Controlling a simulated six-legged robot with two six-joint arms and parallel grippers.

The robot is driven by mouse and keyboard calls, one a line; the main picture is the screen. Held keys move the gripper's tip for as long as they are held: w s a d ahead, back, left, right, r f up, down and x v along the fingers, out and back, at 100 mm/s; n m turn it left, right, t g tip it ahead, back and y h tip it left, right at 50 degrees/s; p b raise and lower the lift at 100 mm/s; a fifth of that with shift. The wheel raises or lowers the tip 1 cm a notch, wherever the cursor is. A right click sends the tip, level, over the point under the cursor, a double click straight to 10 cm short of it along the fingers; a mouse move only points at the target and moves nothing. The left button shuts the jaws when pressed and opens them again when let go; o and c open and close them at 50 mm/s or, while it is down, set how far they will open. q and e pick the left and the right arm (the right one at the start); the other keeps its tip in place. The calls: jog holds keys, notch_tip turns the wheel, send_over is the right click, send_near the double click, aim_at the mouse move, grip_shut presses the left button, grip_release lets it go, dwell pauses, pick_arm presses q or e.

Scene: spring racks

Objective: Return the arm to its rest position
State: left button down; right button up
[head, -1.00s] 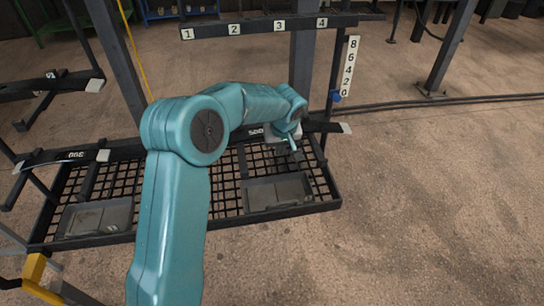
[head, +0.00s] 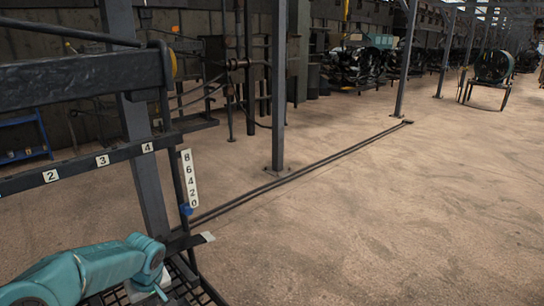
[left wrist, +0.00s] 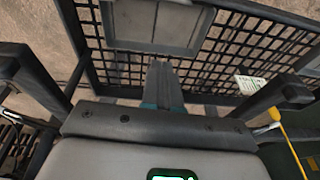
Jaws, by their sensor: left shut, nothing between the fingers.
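My teal left arm shows at the lower left of the head view, with its gripper (head: 148,288) partly cut off by the bottom edge, beside the rack's mesh shelf (head: 188,290). In the left wrist view the left gripper (left wrist: 161,70) is shut, with its narrow dark fingers together and nothing between them. The fingers point toward the mesh shelf (left wrist: 225,50) and overlap the near edge of a grey tray (left wrist: 192,22) in the picture. I cannot tell how far they are from it. My right gripper is in neither view.
The rack's numbered bar (head: 80,168) and a white number scale (head: 189,178) stand close to my arm. A dark post (head: 279,90) and a floor rail (head: 300,178) lie beyond. The floor at the right (head: 430,220) is clear.

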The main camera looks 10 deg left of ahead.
pick_arm(q)
jog(key=s+d+f+m+g+h, duration=0.1)
jog(key=s+d+f+g+h, duration=0.1)
jog(key=s+d+f, duration=0.4)
jog(key=s+d+f+m+g+h, duration=0.1)
jog(key=s+d+f, duration=0.4)
jog(key=f, duration=0.4)
jog(key=s+d+f+m+t+h, duration=0.2)
jog(key=s+d+f+m, duration=0.3)
jog(key=s+d, duration=0.7)
notch_tip(320, 180, down, 2)
jog(key=shift+s+f+h, duration=0.1)
jog(key=shift+s+h, duration=0.6)
jog(key=shift+s, duration=0.3)
